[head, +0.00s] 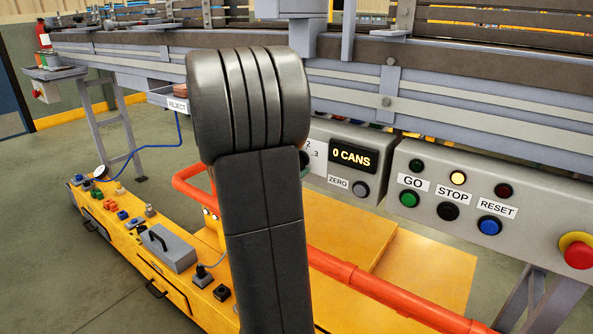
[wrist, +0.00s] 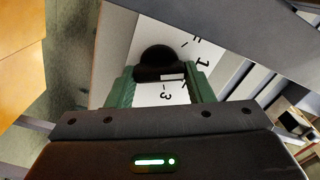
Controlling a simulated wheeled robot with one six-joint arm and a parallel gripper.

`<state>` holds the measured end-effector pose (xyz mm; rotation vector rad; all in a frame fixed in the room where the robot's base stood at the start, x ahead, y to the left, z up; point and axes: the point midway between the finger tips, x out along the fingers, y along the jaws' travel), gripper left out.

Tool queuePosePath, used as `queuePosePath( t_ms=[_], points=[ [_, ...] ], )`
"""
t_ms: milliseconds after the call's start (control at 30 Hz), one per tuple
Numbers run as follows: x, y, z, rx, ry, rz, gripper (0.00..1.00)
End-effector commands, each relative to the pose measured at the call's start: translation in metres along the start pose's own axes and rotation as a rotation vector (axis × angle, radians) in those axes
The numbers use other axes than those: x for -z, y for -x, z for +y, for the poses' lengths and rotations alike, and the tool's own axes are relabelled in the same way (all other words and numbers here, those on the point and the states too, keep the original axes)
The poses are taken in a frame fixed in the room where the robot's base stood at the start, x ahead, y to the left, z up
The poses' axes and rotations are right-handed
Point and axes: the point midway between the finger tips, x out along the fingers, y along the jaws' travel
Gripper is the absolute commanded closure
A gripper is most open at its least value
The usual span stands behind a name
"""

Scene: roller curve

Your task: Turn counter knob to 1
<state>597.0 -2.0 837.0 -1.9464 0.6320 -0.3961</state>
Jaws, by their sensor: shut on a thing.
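The black counter knob (wrist: 158,62) sits on a white dial plate (wrist: 146,97) in the wrist view. My gripper (wrist: 160,78) has its green fingers on either side of the knob and is shut on it. A small white mark (wrist: 173,77) shows on the knob's near edge.
A ZERO button (head: 360,189) is on the same box. Right of it is a control panel (head: 440,165) with GO, STOP, RESET and a red emergency button (head: 578,254). An orange-red rail (head: 375,285) runs in front. The conveyor (head: 440,70) spans above.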

Motion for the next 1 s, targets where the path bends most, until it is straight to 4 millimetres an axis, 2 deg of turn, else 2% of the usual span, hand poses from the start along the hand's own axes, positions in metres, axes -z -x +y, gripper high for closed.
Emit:
queuePosePath(
  t_ms=[300,733,767,867,1000],
  points=[
    [-0.0006,0.0003,0.0023,-0.002,-0.094,-0.001,0.76],
    [-0.0003,0.0003,0.0018,-0.003,-0.104,-0.001,0.76],
    [-0.0003,0.0003,0.0018,-0.003,-0.103,-0.001,0.51],
    [-0.0003,0.0003,0.0017,-0.003,-0.103,-0.001,0.31],
    [-0.0002,0.0002,0.0013,-0.002,-0.103,-0.001,0.31]
  ],
)
